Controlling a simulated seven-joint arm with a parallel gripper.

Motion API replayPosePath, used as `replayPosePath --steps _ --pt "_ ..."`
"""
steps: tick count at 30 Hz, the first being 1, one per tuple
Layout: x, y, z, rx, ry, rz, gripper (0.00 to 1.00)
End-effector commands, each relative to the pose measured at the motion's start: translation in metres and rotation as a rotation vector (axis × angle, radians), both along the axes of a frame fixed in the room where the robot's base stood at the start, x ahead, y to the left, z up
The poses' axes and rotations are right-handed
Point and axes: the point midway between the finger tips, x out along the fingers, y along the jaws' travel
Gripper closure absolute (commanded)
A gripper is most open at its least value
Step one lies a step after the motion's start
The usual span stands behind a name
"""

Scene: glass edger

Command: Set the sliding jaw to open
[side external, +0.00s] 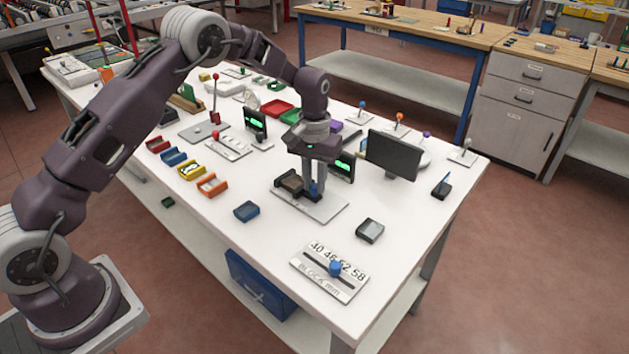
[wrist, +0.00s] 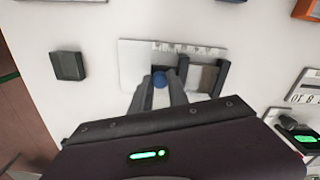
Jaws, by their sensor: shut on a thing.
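The jaw fixture stands on a light grey plate (side external: 328,209), which also shows in the wrist view (wrist: 132,60). Its sliding jaw is a dark piece (wrist: 183,68) with a round blue knob (wrist: 160,80). The opposite dark jaw (wrist: 221,76) is to the right in the wrist view, with a brownish-grey piece (wrist: 203,79) between the two. My gripper (side external: 315,188) points down at the plate, and its fingers are shut on the blue knob, one on each side. In the side view the fingers hide much of the knob and sliding jaw.
A board with numbers and a blue knob (side external: 335,268) lies at the table's front. The white table is clear just in front of the plate.

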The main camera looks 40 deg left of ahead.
Motion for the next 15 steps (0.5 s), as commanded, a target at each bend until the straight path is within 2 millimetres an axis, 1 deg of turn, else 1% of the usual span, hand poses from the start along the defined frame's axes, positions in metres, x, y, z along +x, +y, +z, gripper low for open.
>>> replayPosePath --steps 8,11,15 --pt "0.001 -0.002 0.001 0.000 -0.002 -0.001 1.00" --pt "0.001 -0.013 0.001 -0.001 -0.003 -0.004 1.00" --pt "0.001 -0.036 0.001 -0.001 -0.003 -0.003 1.00"
